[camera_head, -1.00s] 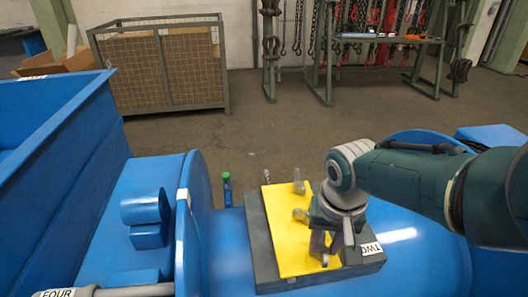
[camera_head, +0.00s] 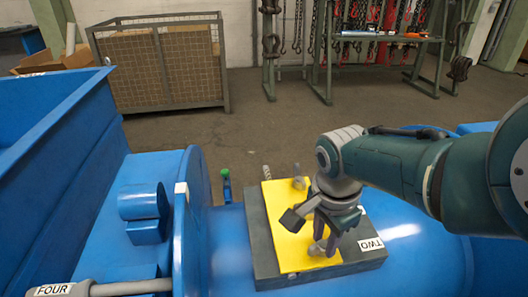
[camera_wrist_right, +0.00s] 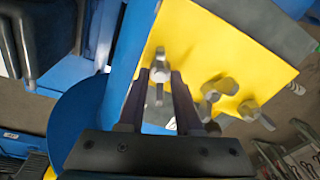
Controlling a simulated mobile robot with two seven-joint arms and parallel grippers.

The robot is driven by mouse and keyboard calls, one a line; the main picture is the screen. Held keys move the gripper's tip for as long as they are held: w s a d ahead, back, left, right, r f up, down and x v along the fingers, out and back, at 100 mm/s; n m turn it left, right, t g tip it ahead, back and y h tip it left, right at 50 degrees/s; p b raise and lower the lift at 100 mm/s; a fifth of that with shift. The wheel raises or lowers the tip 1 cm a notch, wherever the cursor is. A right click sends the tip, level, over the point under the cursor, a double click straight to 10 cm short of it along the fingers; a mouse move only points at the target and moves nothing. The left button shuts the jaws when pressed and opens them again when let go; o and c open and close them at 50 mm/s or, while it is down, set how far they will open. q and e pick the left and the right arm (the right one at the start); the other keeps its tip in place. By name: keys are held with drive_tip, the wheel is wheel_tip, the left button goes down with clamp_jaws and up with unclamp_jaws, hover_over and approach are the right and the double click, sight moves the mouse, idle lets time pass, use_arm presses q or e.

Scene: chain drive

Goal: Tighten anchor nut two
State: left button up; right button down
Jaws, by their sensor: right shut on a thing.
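A yellow plate (camera_head: 276,252) lies on a dark block (camera_head: 258,240) on top of a blue housing. Grey winged nuts stand on the plate; a far one (camera_head: 298,183) shows in the head view. A white label "TWO" (camera_head: 370,244) sits on the block's right edge. My right gripper (camera_head: 318,248) is low over the plate near that label. In the right wrist view, my right gripper (camera_wrist_right: 160,76) has its fingers around one grey nut (camera_wrist_right: 159,66). Two other nuts (camera_wrist_right: 218,88) (camera_wrist_right: 256,112) stand to its right. My left gripper is not in view.
A blue wall (camera_head: 55,150) rises at left, with a blue flange (camera_head: 195,220) beside the block. A rod labelled "FOUR" (camera_head: 54,290) is at lower left. A green-topped peg (camera_head: 226,185) stands behind. A mesh crate (camera_head: 165,70) and chain rack stand across open floor.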

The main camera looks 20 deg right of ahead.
drive_tip(key=shift+m, duration=1.5)
drive_tip(key=shift+m+b, duration=0.3)
idle(0.7)
idle(0.3)
drive_tip(key=c, duration=0.9)
unclamp_jaws()
